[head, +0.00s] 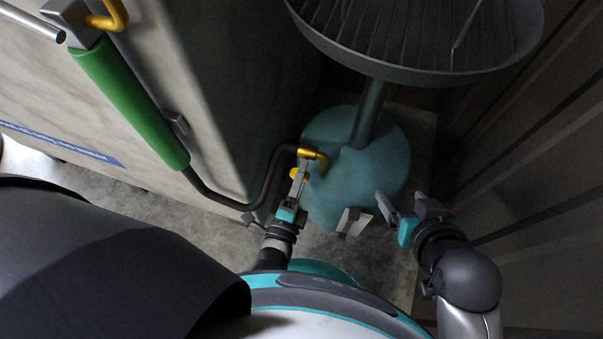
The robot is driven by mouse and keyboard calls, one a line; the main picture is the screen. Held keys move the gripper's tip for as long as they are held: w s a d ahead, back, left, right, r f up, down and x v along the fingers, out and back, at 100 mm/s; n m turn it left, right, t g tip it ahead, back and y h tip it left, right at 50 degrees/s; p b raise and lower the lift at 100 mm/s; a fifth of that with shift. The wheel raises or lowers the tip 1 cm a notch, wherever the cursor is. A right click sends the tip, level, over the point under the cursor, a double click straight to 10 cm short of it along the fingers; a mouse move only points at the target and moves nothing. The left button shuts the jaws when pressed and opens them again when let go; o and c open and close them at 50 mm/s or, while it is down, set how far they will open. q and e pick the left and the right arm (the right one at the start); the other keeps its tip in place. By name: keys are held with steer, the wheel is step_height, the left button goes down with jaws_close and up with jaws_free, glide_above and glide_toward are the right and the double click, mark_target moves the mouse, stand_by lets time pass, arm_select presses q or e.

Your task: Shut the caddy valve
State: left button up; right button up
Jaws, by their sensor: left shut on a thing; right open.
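The caddy (385,150) is a rounded teal tank with a post rising to a wide grey pan (420,72). A yellow valve fitting (318,155) sits on the tank's upper left side, where a black hose (270,178) meets it. My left gripper (301,172) is at this fitting, shut on the yellow valve handle (294,174). The fingers hide part of the handle, so its exact angle is unclear. My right gripper (405,202) is open and empty, to the right of the tank and apart from it.
A green cylinder (130,100) on the large grey block at left joins the hose. A ribbed dark wall (540,150) stands close on the right. A small light block (354,221) is at the tank's near base. Some bare floor (400,262) shows near it.

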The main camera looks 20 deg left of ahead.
arm_select(q)
steer(key=o, duration=1.3)
steer(key=shift+o, duration=0.2)
arm_select(e)
steer(key=shift+a, duration=0.1)
arm_select(q)
steer(key=shift+a, duration=0.1)
arm_select(e)
steer(key=shift+s, duration=0.15)
